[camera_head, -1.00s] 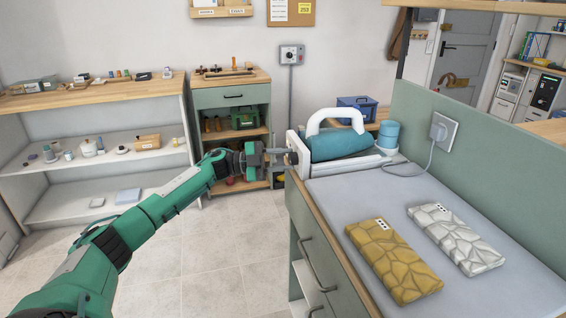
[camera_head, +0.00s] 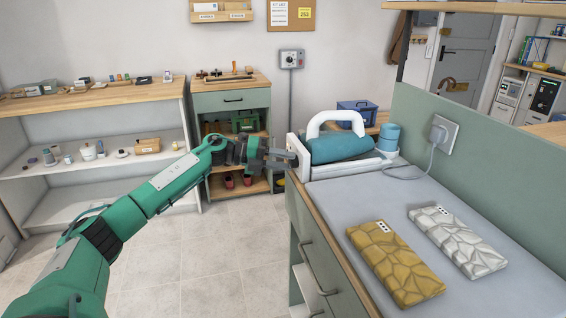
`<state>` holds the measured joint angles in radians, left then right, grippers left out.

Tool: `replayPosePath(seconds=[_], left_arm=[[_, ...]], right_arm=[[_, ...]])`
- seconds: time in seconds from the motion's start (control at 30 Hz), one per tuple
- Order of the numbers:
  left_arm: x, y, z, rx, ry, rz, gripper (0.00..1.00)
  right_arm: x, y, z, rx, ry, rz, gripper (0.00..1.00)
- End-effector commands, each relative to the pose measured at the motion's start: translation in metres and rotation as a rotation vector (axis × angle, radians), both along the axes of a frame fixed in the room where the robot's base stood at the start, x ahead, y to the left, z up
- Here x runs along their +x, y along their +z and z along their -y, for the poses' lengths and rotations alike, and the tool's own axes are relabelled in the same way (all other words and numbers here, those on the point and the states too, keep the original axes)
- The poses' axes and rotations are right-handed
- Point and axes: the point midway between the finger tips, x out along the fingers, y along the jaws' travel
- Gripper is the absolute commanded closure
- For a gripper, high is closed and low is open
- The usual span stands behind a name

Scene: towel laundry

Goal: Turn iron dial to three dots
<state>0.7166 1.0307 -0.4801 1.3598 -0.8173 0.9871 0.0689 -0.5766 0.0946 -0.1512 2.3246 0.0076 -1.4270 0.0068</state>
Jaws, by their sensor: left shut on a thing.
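The iron (camera_head: 340,147) is a teal body with a white handle and a white base, at the far end of the grey counter. Its white end plate (camera_head: 299,158) faces left, toward my left gripper. My left gripper (camera_head: 290,157) reaches in from the left with its fingertips at that plate, shut on a small part there. The fingers hide that part, so the dial and its dot marks cannot be made out. My right gripper is not in view.
A gold folded towel (camera_head: 394,262) and a silver one (camera_head: 459,240) lie on the counter (camera_head: 330,205). A grey cord runs from the iron to a wall socket (camera_head: 440,132). A green panel (camera_head: 510,165) bounds the counter's right side. Open floor (camera_head: 215,260) lies left of it.

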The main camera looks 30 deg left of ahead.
Motion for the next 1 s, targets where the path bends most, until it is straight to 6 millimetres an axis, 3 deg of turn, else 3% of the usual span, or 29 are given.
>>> replayPosePath(seconds=[0.53, 0.8, 1.0], left_arm=[[-0.003, -0.001, 0.003, 0.396, -0.003, 0.334, 0.9], [-0.004, -0.002, 0.005, 0.591, -0.004, 0.5, 0.9], [-0.005, -0.003, 0.006, 0.734, -0.005, 0.623, 0.9]], right_arm=[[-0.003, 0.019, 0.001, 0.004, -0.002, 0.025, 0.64], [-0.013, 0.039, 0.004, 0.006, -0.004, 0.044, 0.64], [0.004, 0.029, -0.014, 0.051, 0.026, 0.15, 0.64]])
